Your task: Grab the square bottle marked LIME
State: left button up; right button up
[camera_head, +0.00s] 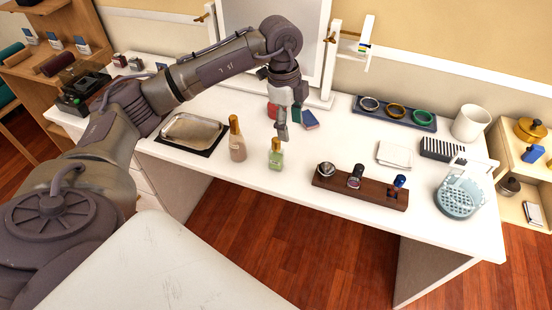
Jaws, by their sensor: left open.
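A small bottle with pale green contents and a gold cap (276,158) stands upright near the front edge of the white dressing table; its label is too small to read. A taller bottle with beige contents and a gold cap (237,145) stands to its left. My left arm reaches over the table from the left. My left gripper (283,132) points down, open and empty, just behind and above the green bottle's cap; I cannot tell whether it touches it. My right gripper is not in view.
A metal tray (190,128) lies left of the bottles. A dark wooden stand (335,184) with small items is to the right. Small coloured boxes (309,119) lie behind the gripper, before the mirror (300,50). The tabletop around the stand is partly clear.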

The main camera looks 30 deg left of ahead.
pick_arm(q)
jog(key=a, duration=0.2)
jog(key=a+r+n+y, duration=0.1)
jog(key=shift+s+a+y, duration=0.2)
jog(key=shift+a+y, duration=0.1)
jog(key=shift+a, duration=0.1)
send_over(276, 151)
notch_tip(276, 151, down, 7)
jog(key=shift+a+f+p, duration=0.1)
jog(key=shift+f+p, duration=0.05)
jog(key=shift+p, duration=0.2)
jog(key=shift+w+a+f+p, duration=0.1)
jog(key=shift+f+p, duration=0.1)
jog(key=shift+f, duration=0.85)
jog(key=shift+w+d+f+p, duration=0.1)
jog(key=shift+f+p, duration=0.1)
jog(key=shift+f, duration=0.85)
jog(key=shift+w+a+f+p, duration=0.1)
jog(key=shift+f+p, duration=0.1)
jog(key=shift+f, duration=0.85)
grip_shut()
